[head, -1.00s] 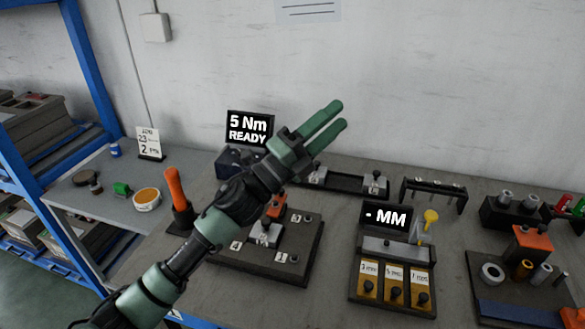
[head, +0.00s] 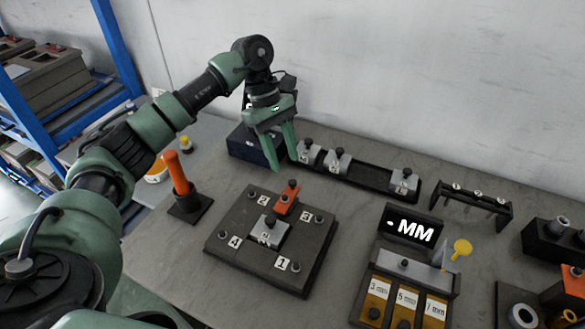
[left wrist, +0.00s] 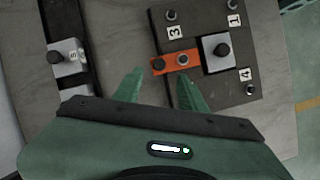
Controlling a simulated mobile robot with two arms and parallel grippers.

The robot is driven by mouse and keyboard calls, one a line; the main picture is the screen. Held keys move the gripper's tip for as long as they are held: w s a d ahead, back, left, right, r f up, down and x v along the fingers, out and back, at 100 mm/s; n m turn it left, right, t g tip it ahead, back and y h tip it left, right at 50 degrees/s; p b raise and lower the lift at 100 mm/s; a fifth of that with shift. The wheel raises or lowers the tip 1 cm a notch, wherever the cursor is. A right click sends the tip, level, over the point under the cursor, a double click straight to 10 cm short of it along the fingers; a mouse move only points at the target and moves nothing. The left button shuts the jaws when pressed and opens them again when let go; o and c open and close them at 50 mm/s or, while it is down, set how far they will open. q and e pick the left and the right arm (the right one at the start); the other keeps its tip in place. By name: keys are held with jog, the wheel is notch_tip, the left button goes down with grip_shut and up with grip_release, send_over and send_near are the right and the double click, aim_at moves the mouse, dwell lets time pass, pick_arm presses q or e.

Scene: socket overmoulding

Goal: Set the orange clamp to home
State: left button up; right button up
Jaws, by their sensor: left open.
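The orange clamp (head: 284,207) lies on the dark square plate (head: 225,228), which carries labels 1 to 4 and several dark knobs. The clamp reaches from the plate's back edge to a grey block (head: 267,236) at the plate's middle. My left gripper (head: 284,166) is open and empty, pointing down above and behind the clamp, apart from it in the head view. In the left wrist view the orange clamp (left wrist: 177,61) with its dark knob lies just beyond the fingertips (left wrist: 163,80) of my open left gripper. My right gripper is not in view.
A dark rail (head: 360,177) with grey blocks stands behind the plate, close to my left gripper. An orange-handled tool (head: 177,174) stands upright at left. The MM display (head: 412,228) with yellow gauge bins is at right. A small rack (head: 470,203) stands behind it.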

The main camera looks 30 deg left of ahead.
aim_at(292, 181)
pick_arm(q)
jog(key=shift+p+x, duration=0.5)
jog(key=shift+x, duration=2.25)
jog(key=shift+w, duration=0.1)
grip_shut()
jog(key=shift+r, duration=0.1)
